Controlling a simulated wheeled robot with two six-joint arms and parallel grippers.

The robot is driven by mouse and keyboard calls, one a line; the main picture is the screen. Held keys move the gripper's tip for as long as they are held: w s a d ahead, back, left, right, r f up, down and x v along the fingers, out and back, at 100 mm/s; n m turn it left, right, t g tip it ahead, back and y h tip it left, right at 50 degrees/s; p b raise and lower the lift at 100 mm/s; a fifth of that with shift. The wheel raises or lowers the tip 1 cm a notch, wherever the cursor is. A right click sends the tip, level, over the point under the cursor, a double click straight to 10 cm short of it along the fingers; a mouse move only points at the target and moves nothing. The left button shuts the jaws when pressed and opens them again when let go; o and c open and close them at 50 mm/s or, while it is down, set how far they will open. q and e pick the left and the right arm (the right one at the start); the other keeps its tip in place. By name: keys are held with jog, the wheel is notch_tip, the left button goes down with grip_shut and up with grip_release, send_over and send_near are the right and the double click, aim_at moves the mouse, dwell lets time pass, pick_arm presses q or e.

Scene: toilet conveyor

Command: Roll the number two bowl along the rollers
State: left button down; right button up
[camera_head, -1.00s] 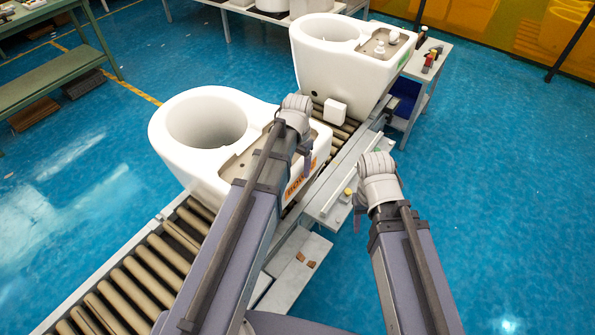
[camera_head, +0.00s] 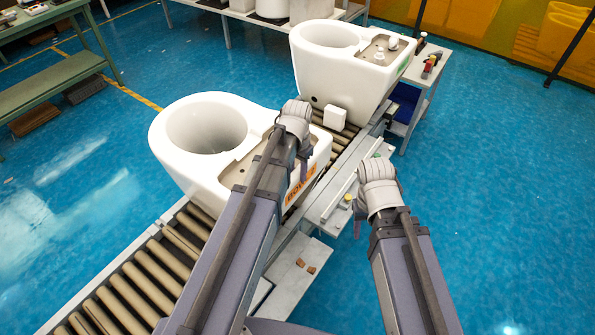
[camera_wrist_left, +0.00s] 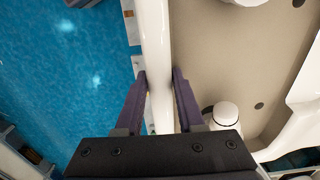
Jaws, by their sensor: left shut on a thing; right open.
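The near white bowl (camera_head: 262,118) sits upright on the rollers and has an orange label (camera_head: 300,188) on its side. Part of the label is hidden by my left arm, so I cannot read a number. My left gripper (camera_head: 303,160) is at the bowl's flat right end. In the left wrist view, my left gripper (camera_wrist_left: 160,75) has one finger on each side of the bowl's white rim (camera_wrist_left: 157,40) and is shut on it. My right gripper (camera_head: 359,218) is open and empty, right of the conveyor; its fingers are mostly hidden.
A second white bowl (camera_head: 335,75) with a green label stands farther up the roller conveyor (camera_head: 130,285). A small white block (camera_head: 336,117) is between the bowls. A side table (camera_head: 428,80) stands at the back right. Bare rollers show at lower left.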

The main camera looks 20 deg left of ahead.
aim_at(291, 176)
dwell(0.9)
pick_arm(q)
jog(key=s, duration=0.1)
jog(key=s+a, duration=0.1)
jog(key=shift+s, duration=0.4)
jog(key=shift+s+a, duration=0.1)
jog(key=c, duration=0.9)
grip_release()
jog(key=shift+o, duration=0.8)
jog(key=shift+w, duration=0.2)
jog(key=shift+o, duration=1.1)
